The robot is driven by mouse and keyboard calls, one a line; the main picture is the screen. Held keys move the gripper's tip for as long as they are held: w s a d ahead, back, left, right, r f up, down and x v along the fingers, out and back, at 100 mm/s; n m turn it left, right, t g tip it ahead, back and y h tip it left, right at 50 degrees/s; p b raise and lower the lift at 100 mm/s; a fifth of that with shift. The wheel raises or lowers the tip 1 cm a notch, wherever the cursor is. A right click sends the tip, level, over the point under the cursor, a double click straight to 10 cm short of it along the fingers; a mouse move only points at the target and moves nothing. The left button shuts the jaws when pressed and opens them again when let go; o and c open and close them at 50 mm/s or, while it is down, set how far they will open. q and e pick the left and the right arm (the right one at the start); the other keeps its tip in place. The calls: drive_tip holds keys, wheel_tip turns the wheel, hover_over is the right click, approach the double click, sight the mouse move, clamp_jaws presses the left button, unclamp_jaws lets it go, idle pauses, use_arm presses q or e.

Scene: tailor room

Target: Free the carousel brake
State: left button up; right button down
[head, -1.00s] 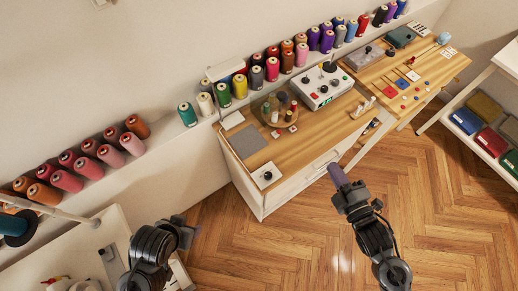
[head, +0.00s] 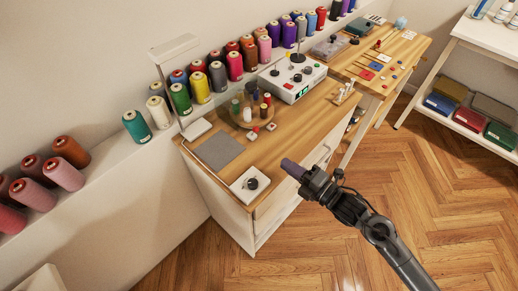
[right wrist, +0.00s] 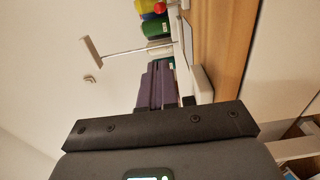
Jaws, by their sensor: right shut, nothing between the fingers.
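The carousel (head: 243,122), a round wooden turntable bearing several small spools, stands on the wooden desk beside the white control box (head: 292,82). Two small white blocks with red tops (head: 271,127) lie in front of it. A white square plate with a black knob (head: 251,184) sits at the desk's near corner. I cannot tell which part is the brake. My right gripper (head: 289,166) has purple fingers, shut and empty, to the right of the knob plate, apart from it in the picture. The shut fingers also show in the right wrist view (right wrist: 158,85). My left gripper is out of view.
A grey mat (head: 218,150) and a white lamp (head: 175,48) are on the desk's left side. Large thread spools (head: 137,126) line the ledge behind. A small wooden rack (head: 344,93) stands near the desk's right edge. The floor in front is clear.

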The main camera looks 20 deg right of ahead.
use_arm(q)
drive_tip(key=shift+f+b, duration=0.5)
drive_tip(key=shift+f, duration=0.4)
use_arm(e)
drive_tip(key=shift+w+f, duration=0.2)
drive_tip(key=shift+f, duration=0.4)
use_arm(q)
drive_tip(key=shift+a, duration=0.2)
use_arm(e)
drive_tip(key=shift+w+a, duration=0.1)
drive_tip(key=shift+w, duration=0.05)
drive_tip(key=b+x, duration=0.2)
drive_tip(key=x, duration=0.7)
drive_tip(key=shift+w+a+b, duration=0.2)
drive_tip(key=shift+w+b, duration=0.1)
drive_tip(key=shift+w, duration=0.1)
drive_tip(key=shift+w+d+b, duration=0.2)
drive_tip(key=shift+w, duration=0.3)
drive_tip(key=shift+w+d+b, duration=0.15)
drive_tip(key=shift+w+b, duration=0.05)
drive_tip(key=shift+w, duration=0.35)
drive_tip(key=shift+w+d+r, duration=0.1)
drive_tip(key=shift+w+d, duration=0.15)
drive_tip(key=shift+w, duration=0.35)
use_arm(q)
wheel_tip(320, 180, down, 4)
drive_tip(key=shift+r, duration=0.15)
use_arm(e)
drive_tip(key=shift+w, duration=0.2)
